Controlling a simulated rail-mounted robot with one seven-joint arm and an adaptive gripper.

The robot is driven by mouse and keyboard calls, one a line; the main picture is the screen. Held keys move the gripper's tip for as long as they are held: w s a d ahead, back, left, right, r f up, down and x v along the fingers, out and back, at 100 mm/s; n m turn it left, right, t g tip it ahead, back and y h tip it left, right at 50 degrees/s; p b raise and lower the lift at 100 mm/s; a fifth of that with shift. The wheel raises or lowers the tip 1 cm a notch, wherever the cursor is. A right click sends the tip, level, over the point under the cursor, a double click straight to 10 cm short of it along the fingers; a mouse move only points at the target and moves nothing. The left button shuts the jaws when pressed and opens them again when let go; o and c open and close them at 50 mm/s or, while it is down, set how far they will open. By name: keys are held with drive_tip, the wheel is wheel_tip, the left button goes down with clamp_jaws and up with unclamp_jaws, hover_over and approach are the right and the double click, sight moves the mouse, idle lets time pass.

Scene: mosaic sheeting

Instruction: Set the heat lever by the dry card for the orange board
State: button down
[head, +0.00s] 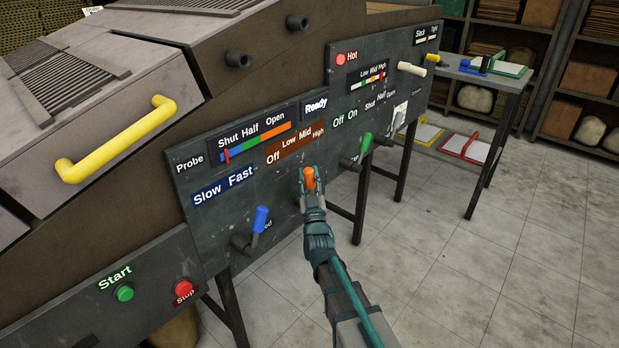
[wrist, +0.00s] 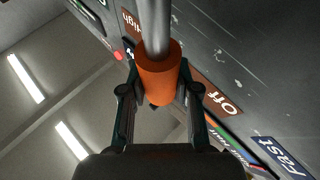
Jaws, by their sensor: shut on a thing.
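The orange-knobbed lever (head: 309,176) stands on the dark control panel (head: 190,225), below a brown scale (head: 300,142) marked Off, Low, Mid, High. My gripper (head: 311,194) is shut on its orange knob, which fills the jaws in the wrist view (wrist: 158,78). The knob points up in the head view; which mark it is set at I cannot tell. The Off label (wrist: 229,106) and part of High (wrist: 132,22) show in the wrist view. Framed boards with green (head: 511,69), yellow (head: 424,133) and red (head: 466,149) edges lie at the right. I cannot make out an orange board or its dry card.
A blue-knobbed lever (head: 260,220) is left of my gripper and a green-knobbed one (head: 364,144) is right of it. A white-handled lever (head: 411,69) is farther right. Green Start (head: 124,292) and red Stop (head: 184,287) buttons are lower left.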

drive_tip(key=c, duration=0.8)
unclamp_jaws()
drive_tip(key=v, duration=1.2)
